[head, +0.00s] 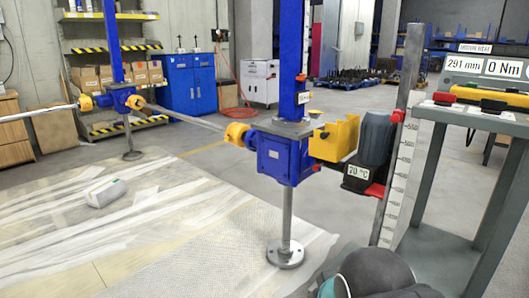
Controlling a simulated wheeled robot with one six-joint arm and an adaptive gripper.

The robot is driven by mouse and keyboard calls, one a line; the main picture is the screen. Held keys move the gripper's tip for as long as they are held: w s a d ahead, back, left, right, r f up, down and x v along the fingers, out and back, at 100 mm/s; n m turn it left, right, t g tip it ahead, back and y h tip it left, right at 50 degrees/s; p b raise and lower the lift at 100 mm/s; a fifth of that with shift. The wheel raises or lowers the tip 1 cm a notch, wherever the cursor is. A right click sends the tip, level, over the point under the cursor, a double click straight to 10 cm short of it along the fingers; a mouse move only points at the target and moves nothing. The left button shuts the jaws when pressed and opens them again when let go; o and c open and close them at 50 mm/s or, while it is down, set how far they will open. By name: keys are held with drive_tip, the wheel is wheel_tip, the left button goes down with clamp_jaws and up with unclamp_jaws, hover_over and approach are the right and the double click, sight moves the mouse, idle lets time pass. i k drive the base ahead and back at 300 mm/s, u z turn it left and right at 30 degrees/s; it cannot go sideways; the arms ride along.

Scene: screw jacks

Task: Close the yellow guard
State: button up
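The yellow guard (336,138) is between the near blue screw-jack gearbox (283,158) and the dark grey motor (376,138). It looks like an open-topped trough with raised side plates, and its cover looks open. What lies inside it is mostly hidden. A rounded yellow piece (237,133) sits on the shaft at the gearbox's left side. My gripper is not in view; only a dark rounded part of my arm with a teal edge shows at the bottom, below and right of the jack.
A grey bench (470,120) with a display reading 291 mm and 0 Nm stands at the right. An upright ruler (398,165) is beside the motor. A second blue jack (122,98) stands back left. A pale box (105,193) lies on the sheeted floor (160,235).

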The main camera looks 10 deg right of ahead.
sight(338, 140)
drive_tip(key=z, duration=0.1)
drive_tip(key=k, duration=0.45)
drive_tip(key=u, duration=0.95)
drive_tip(key=i, duration=1.35)
drive_tip(key=z, duration=0.9)
